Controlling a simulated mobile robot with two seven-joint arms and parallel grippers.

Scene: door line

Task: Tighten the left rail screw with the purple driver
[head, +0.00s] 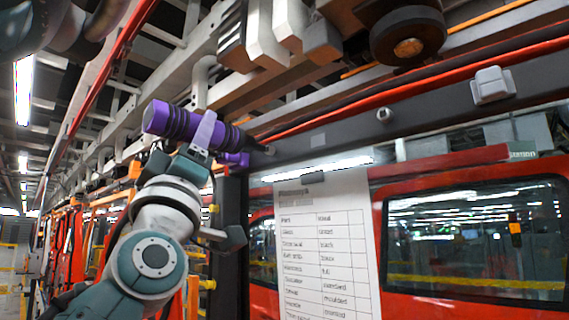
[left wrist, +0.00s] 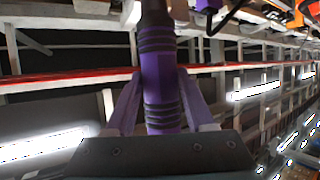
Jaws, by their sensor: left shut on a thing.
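The purple driver (head: 165,119), with dark ribbed bands, is in my left gripper (head: 204,132), whose fingers are around its handle. In the left wrist view the driver (left wrist: 160,85) lies between the two fingers of the left gripper (left wrist: 160,105). Its dark front end points right in the head view, toward a small grey screw head (head: 268,150) at the left of the dark rail (head: 340,133). I cannot tell whether the tip touches the screw. A second round screw head (head: 384,115) sits farther right on the rail. My right gripper is not in view.
A printed paper sheet (head: 325,240) hangs below the rail. A red car door with a window (head: 480,240) stands behind it. A dark roller (head: 408,38) and grey brackets (head: 270,35) are overhead. A small purple part (head: 235,158) is just below the driver's front.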

